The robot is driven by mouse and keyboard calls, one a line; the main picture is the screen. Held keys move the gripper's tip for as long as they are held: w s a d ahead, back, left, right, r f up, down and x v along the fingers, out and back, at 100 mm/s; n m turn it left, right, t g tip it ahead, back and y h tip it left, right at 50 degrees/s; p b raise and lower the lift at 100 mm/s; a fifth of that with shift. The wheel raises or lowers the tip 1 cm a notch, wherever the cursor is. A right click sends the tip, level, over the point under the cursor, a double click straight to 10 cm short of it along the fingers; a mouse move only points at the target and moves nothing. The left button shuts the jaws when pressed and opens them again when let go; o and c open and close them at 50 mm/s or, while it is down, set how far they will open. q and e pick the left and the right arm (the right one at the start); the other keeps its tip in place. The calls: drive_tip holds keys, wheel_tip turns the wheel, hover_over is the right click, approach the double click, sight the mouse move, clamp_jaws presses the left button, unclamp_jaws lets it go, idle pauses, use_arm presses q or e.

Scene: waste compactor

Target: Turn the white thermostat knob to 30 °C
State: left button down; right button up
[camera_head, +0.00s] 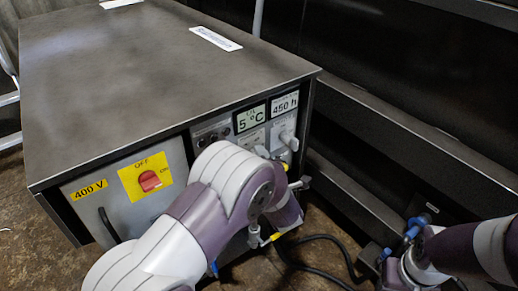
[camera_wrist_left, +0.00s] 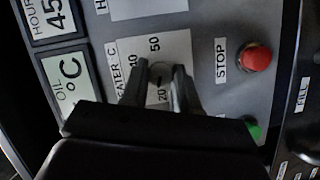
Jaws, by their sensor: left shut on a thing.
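The thermostat knob (camera_wrist_left: 161,72) sits on the white heater scale plate (camera_wrist_left: 128,50) in the left wrist view. My left gripper (camera_wrist_left: 160,80) is shut on the knob, with one dark finger on either side. The marks 50, 40 and 20 show; the rest of the scale is covered by the fingers. I cannot read the knob's pointer. In the head view my left arm hides the gripper's tips. The oil display (camera_head: 250,118) reads 5 °C above the scale. My right arm shows at the lower right, but its jaws cannot be made out.
A red stop button (camera_wrist_left: 256,56) and a green button (camera_wrist_left: 252,127) are beside the scale. The hours display (camera_head: 284,104) reads 450 h. A red switch (camera_head: 149,181) on a yellow plate is left of my arm. Dark cables (camera_head: 315,240) lie below.

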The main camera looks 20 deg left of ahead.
use_arm(q)
drive_tip(key=m+g+p, duration=0.1)
drive_tip(key=m+p, duration=0.2)
drive_tip(key=p, duration=0.2)
drive_tip(key=m+g+p, duration=0.2)
drive_tip(key=m+p, duration=0.1)
drive_tip(key=p, duration=0.3)
drive_tip(key=shift+r+y, duration=0.15)
drive_tip(key=shift+y, duration=0.15)
drive_tip(key=c, duration=0.9)
unclamp_jaws()
drive_tip(key=shift+w+d, duration=0.1)
drive_tip(key=shift+o, duration=0.2)
